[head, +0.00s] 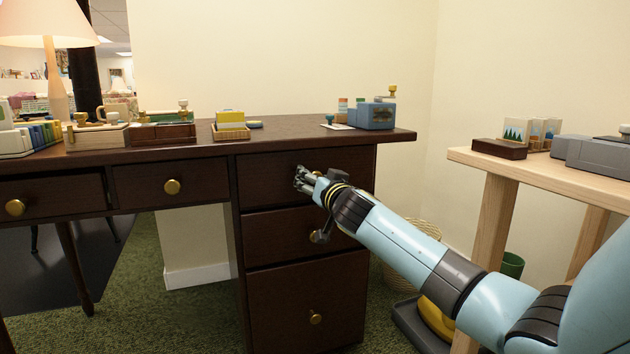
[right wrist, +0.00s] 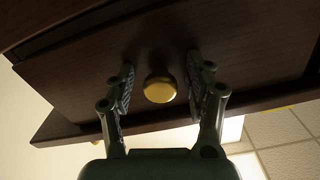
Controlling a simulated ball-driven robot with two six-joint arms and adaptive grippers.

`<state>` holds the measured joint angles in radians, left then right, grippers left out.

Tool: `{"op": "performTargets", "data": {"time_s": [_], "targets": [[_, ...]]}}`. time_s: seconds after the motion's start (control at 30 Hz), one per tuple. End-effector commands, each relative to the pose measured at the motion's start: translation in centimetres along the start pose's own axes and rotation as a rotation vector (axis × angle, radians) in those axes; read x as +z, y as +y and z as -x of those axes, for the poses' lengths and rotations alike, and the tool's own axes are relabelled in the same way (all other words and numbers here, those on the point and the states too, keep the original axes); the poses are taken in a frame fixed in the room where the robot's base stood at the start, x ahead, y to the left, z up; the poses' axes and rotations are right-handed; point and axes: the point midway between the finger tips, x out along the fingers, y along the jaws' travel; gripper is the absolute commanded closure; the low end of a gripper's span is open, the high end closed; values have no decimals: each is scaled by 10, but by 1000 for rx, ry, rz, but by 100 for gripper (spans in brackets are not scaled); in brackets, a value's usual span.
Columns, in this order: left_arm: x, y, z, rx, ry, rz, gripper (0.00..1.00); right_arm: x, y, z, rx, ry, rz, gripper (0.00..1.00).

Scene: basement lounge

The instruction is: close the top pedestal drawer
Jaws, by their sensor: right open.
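The top pedestal drawer (head: 262,180) is the dark wood front just under the desktop, on the right side of the desk. In the right wrist view, its front (right wrist: 80,65) fills much of the picture, with a dark gap along one edge; how far it stands out is unclear. Its round brass knob (right wrist: 160,89) shows there between the fingers. My right gripper (head: 303,178) is at the drawer front and hides the knob in the head view. In the wrist view, the gripper (right wrist: 160,85) is open, one finger each side of the knob, apart from it. My left gripper is out of view.
Two more drawers with knobs, a middle one (head: 275,232) and a bottom one (head: 300,298), lie below. The desktop (head: 285,128) holds a lamp, boxes and a blue-grey box (head: 375,115). A light wood table (head: 540,168) stands right, with a wicker basket (head: 425,228) behind my arm.

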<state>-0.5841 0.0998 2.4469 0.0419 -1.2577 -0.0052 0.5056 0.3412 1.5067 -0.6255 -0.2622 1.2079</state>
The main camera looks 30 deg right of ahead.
Motion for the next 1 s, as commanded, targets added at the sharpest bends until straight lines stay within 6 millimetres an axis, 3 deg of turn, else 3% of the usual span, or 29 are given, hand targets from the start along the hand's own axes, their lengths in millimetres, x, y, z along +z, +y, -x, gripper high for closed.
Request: {"op": "performTargets", "data": {"time_s": [0.27,0.7,1.0], "targets": [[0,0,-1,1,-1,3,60,1,0,7,-1,0,1,45],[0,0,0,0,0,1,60,1,0,96,-1,-2,1,45],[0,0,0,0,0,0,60,0,0,120,0,0,1,45]]}}
